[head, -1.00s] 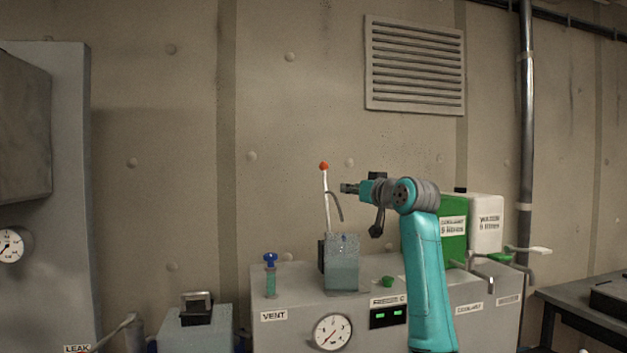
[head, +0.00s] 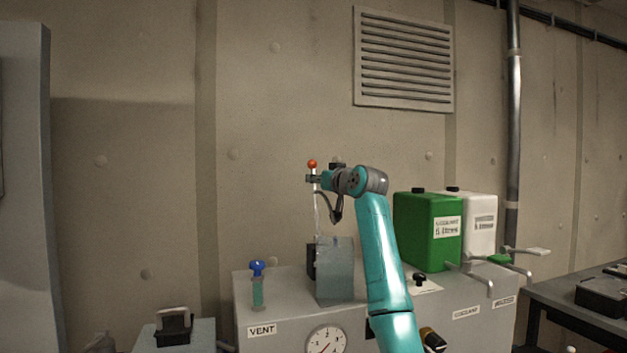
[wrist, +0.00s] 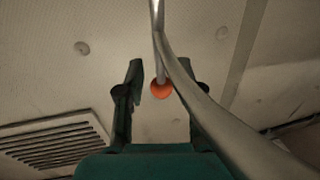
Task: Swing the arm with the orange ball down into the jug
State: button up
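The arm is a thin pale rod (head: 317,215) standing nearly upright, with the orange ball (head: 312,163) at its top. The jug (head: 336,283) is a grey, see-through box on the bench, close to the rod's foot. My gripper (head: 312,179) is at the rod's upper end, just below the ball in the head view. In the wrist view my gripper (wrist: 163,82) has its fingers apart, one on each side of the rod and the orange ball (wrist: 161,90). I see a gap beside the left finger. A curved grey tube (wrist: 205,105) partly covers the right finger.
The curved tube (head: 325,206) hangs beside the rod, above the jug. A blue-topped vent valve (head: 257,285) stands left of the jug. Green (head: 425,235) and white (head: 483,225) containers stand to the right, behind my arm. Taps (head: 487,280) stick out at the bench's right.

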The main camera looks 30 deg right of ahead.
jog(key=shift+w+d, duration=0.1)
jog(key=shift+w, duration=1.25)
jog(key=shift+c, duration=0.2)
grip_shut()
